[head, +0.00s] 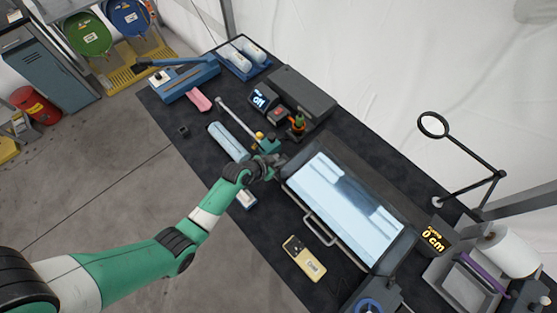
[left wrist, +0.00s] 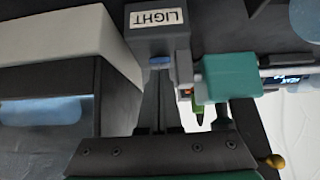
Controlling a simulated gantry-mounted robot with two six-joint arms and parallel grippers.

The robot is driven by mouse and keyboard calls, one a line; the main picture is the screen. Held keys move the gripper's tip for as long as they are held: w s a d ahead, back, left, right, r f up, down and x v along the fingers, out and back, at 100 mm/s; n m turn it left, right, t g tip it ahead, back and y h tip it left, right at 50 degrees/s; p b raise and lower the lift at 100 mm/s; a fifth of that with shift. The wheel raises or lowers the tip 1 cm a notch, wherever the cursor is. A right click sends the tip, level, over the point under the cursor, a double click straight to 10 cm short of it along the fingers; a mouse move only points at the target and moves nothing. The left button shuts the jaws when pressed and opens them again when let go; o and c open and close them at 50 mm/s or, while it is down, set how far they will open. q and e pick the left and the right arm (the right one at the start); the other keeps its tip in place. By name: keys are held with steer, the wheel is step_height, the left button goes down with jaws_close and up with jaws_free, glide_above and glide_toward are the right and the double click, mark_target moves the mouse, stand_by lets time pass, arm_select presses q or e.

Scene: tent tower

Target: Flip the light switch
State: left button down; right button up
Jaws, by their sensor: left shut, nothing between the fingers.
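The light switch is a small blue rocker (left wrist: 160,61) on a dark grey box (left wrist: 160,40) with a white LIGHT label (left wrist: 157,19), upside down in the left wrist view. My left gripper (left wrist: 159,72) is shut and empty, its fingertips right at the rocker. I cannot tell whether they touch it. In the head view my left gripper (head: 279,161) is at the left corner of a dark cabinet with a bright glass window (head: 345,208). The switch is hidden or too small to make out there. My right gripper is out of view.
A teal block (left wrist: 229,76) with a rod sits close right of my fingers in the left wrist view. In the head view a blue cylinder (head: 228,141) lies left of my gripper.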

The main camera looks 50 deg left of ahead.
arm_select(q)
steer(key=shift+w+a+r, duration=0.1)
steer(key=shift+w+a, duration=0.05)
steer(key=shift+w, duration=0.1)
steer(key=shift+w+r, duration=0.15)
steer(key=shift+w, duration=0.4)
steer(key=r+p, duration=0.2)
steer(key=r, duration=0.1)
steer(key=r+p, duration=0.1)
steer(key=shift+w+r, duration=0.25)
steer(key=shift+w, duration=0.05)
steer(key=w+r+p+v, duration=0.1)
steer(key=p+v, duration=0.4)
steer(key=v, duration=0.4)
steer(key=shift+r+p, duration=0.2)
steer(key=shift+p, duration=0.15)
